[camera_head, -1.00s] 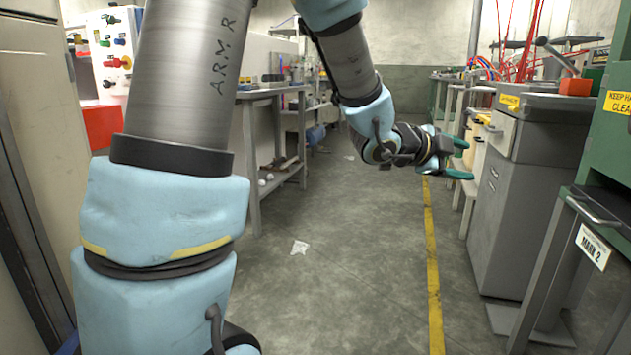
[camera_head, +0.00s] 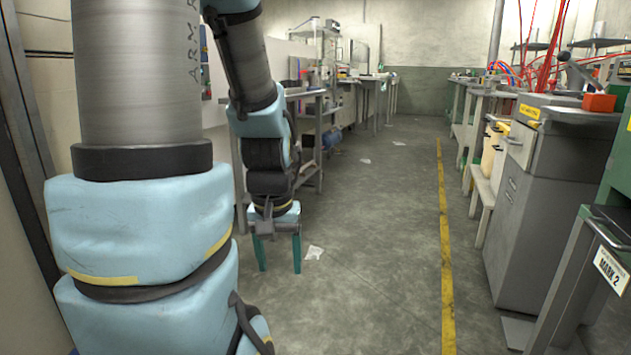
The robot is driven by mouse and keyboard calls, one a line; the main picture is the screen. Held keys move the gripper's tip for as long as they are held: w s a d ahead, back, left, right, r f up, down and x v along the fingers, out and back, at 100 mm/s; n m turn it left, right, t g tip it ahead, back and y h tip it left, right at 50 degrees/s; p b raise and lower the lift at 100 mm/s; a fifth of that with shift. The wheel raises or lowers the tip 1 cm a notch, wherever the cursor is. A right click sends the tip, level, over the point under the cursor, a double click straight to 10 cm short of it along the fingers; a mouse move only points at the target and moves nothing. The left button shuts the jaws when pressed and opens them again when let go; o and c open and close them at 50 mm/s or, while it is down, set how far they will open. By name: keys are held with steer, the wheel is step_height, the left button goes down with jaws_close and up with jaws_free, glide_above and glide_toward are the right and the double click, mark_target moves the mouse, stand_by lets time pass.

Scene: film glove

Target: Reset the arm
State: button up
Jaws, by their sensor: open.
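My gripper (camera_head: 278,266) hangs left of the picture's middle, with its two teal fingers pointing down at the floor. The fingers are apart and nothing is between them. My arm folds down from the upper left, and its large near links cover much of the left side of the view. The gripper appears in front of the open floor, and I see it touching nothing.
Workbenches (camera_head: 315,100) line the left side behind my arm. A grey cabinet (camera_head: 525,210) and a green bench with a MARK 2 label (camera_head: 610,272) stand at right. A yellow line (camera_head: 446,250) runs along the clear aisle. Paper scraps (camera_head: 314,253) lie on the floor.

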step_height(320, 180, up, 35)
steer(key=p, duration=3.3)
steer(key=shift+f, duration=0.15)
steer(key=shift+c, duration=0.4)
